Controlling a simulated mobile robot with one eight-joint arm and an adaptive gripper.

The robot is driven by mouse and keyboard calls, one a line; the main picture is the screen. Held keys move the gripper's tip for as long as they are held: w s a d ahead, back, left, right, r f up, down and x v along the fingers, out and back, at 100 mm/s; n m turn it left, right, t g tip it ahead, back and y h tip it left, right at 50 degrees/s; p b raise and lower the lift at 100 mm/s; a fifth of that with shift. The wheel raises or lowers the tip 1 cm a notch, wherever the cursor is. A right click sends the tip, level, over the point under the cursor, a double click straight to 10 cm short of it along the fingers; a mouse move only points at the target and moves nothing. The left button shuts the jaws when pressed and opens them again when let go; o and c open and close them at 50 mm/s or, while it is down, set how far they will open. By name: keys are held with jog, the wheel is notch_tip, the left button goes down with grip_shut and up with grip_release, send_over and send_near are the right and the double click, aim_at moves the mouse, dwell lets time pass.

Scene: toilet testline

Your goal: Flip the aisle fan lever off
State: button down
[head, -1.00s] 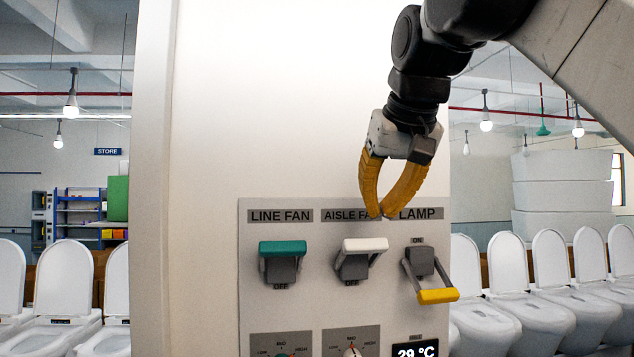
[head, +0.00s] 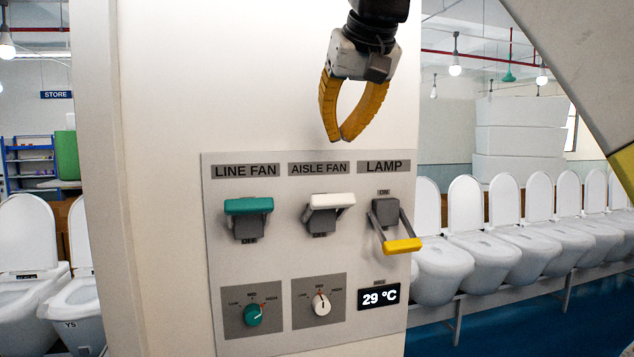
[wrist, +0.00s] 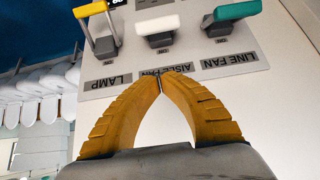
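The aisle fan lever (head: 332,199) has a white handle and sits under the AISLE FAN label (head: 319,168), between the other two levers. Its handle is up, at the top of its grey block, with lettering below the block. It also shows in the wrist view (wrist: 160,25). My gripper (head: 341,139) has yellow fingers with their tips together and nothing visible between them. It hangs above the panel's top edge, over the aisle fan column and apart from the lever. In the wrist view the fingertips (wrist: 160,83) meet near the AISLE FAN label.
The line fan lever (head: 248,205), with a teal handle, is up at the left. The lamp lever (head: 402,245), with a yellow handle, is down at the right. Two knobs and a temperature display (head: 379,295) sit below. White toilets (head: 480,250) stand behind the wall.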

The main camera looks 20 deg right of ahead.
aim_at(337, 194)
jog(key=x, duration=0.6)
notch_tip(337, 194, down, 2)
jog(key=shift+f, duration=0.1)
jog(key=shift+s+f, duration=0.35)
jog(key=shift+s, duration=0.2)
jog(key=shift+s+f, duration=0.35)
jog(key=shift+s, duration=0.15)
jog(key=shift+w+f, duration=0.2)
jog(key=shift+w, duration=0.1)
jog(key=shift+s, duration=0.25)
jog(key=shift+f+t+b, duration=0.2)
jog(key=shift+t+b, duration=0.1)
jog(key=shift+b, duration=0.05)
jog(key=shift+s, duration=0.1)
jog(key=shift+s, duration=0.1)
